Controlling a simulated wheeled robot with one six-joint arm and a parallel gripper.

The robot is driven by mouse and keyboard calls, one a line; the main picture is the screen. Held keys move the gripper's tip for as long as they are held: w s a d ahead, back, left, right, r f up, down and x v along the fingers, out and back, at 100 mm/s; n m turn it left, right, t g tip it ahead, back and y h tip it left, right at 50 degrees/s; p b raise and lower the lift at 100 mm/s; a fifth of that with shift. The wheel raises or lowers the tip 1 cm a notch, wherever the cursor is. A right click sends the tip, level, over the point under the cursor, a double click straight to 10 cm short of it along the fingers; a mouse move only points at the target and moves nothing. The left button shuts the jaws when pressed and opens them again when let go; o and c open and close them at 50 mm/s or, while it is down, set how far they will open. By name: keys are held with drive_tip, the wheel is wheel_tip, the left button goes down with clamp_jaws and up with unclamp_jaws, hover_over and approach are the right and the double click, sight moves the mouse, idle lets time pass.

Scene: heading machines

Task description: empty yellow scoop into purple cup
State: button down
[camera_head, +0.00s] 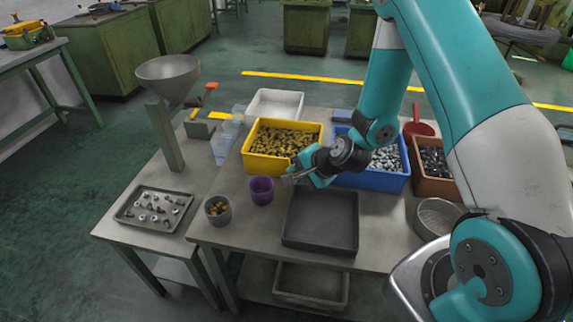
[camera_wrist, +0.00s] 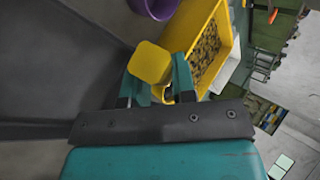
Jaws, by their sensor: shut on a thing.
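The purple cup (camera_head: 261,190) stands upright on the table, in front of the yellow bin (camera_head: 257,167). Its edge also shows at the top of the wrist view (camera_wrist: 152,8). My gripper (camera_head: 306,172) is above the table, to the right of the cup and over the front right of the yellow bin. In the wrist view my gripper (camera_wrist: 156,84) is shut on the yellow scoop (camera_wrist: 150,63), which sits between the teal fingers. The scoop's contents are hidden. The scoop cannot be made out clearly in the head view.
A grey cup (camera_head: 218,211) with yellow pieces stands left of the purple cup. A dark tray (camera_head: 319,247) lies in front of my gripper. A blue bin (camera_head: 370,182) and a brown bin (camera_head: 432,187) stand to the right. A funnel stand (camera_head: 167,135) rises at left.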

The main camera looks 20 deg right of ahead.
drive_tip(key=a+f+n+g+h+b, duration=0.2)
drive_tip(key=a+f+n+h+b, duration=0.1)
drive_tip(key=a+n+h, duration=0.5)
drive_tip(key=w+n+h+b, duration=0.1)
drive_tip(key=n+h, duration=0.2)
drive_tip(key=n, duration=0.1)
drive_tip(key=shift+h, duration=0.3)
idle(0.4)
drive_tip(key=shift+r, duration=0.1)
idle(0.7)
